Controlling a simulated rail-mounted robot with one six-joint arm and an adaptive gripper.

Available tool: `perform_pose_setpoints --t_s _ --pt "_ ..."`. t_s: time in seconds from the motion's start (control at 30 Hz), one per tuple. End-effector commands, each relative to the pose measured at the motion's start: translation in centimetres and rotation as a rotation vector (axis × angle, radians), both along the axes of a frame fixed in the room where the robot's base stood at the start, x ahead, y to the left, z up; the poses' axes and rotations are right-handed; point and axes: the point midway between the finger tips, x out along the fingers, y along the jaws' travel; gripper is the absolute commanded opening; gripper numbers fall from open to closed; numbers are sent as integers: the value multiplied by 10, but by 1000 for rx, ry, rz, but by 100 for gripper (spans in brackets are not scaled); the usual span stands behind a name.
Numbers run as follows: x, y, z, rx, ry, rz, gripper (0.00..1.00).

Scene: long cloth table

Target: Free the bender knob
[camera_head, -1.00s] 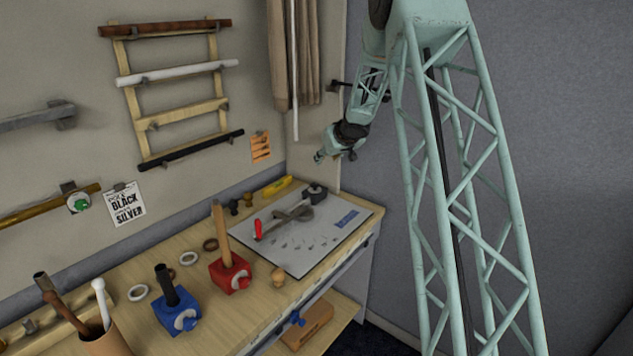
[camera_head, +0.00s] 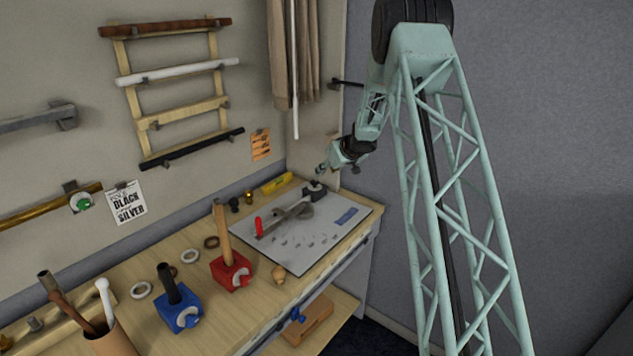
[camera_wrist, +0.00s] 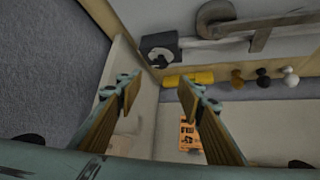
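The bender is a flat metal plate (camera_head: 290,243) on the bench, with a grey arm (camera_head: 285,222) and a red handle (camera_head: 259,226). At its far right corner is a dark block (camera_head: 316,190), which also shows at top centre in the wrist view (camera_wrist: 151,43). A pale round piece, perhaps the knob (camera_wrist: 166,52), sits on the block in the wrist view; its details are unclear. My gripper (camera_head: 323,170) is just above and apart from that block. In the wrist view its two fingers (camera_wrist: 160,92) are spread with nothing between them.
A yellow object (camera_wrist: 190,79) and several small knobs (camera_wrist: 262,77) lie along the back edge beside the bender. The wall (camera_head: 316,145) rises close behind. Red (camera_head: 231,272) and blue (camera_head: 178,310) blocks with upright rods stand to the left.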

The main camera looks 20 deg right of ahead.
Motion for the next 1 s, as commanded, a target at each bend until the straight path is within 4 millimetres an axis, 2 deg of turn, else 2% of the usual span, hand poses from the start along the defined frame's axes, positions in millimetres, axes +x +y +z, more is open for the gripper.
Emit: perform_pose_setpoints --t_s 0.37,1.0 --pt "9 1 -10 -1 1 1 35" --pt "53 2 -54 -1 0 1 35"
